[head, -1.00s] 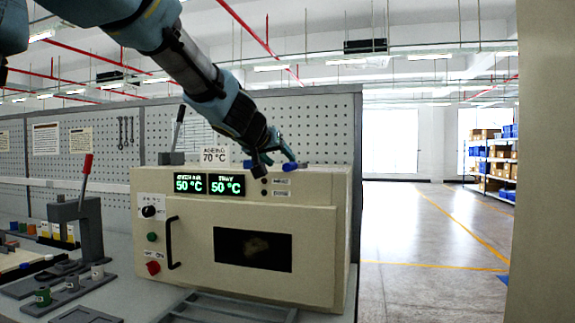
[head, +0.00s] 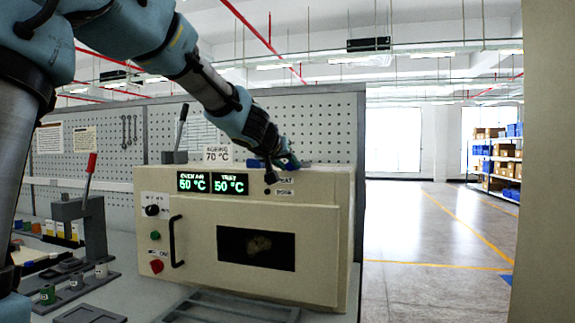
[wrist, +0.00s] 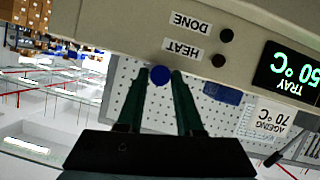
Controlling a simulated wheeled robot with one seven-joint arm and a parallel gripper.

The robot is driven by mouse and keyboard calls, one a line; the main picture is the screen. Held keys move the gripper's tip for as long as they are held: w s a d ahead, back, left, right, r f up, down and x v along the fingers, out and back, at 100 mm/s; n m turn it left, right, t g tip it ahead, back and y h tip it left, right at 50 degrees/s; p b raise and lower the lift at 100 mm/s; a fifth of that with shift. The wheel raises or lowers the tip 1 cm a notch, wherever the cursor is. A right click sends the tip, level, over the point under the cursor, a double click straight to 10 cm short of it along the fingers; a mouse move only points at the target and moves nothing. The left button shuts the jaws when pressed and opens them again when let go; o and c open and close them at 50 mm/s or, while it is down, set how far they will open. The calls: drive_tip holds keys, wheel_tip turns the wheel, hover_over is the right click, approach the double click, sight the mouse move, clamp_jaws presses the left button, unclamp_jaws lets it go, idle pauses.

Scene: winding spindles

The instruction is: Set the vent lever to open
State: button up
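My gripper (head: 284,163) is low over the front right of the oven's top in the head view. In the wrist view its two dark green fingers (wrist: 162,82) are apart, with a round blue knob (wrist: 160,75) at their tips. The knob appears to be the end of the vent lever. It sits nearer the left finger, and I cannot tell whether either finger touches it. The lever's shaft and its open or shut marks are not visible. A blue block (wrist: 222,94) shows beyond the right finger.
The cream oven (head: 205,270) stands on the bench, with a temperature display (head: 212,184) reading 50 °C twice and an "AGEING 70 °C" sign (head: 217,154). A black-handled lever (head: 181,128) rises behind its left top. A red-handled press (head: 90,185) stands left. The aisle at right is clear.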

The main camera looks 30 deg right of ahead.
clamp_jaws()
idle(1.0)
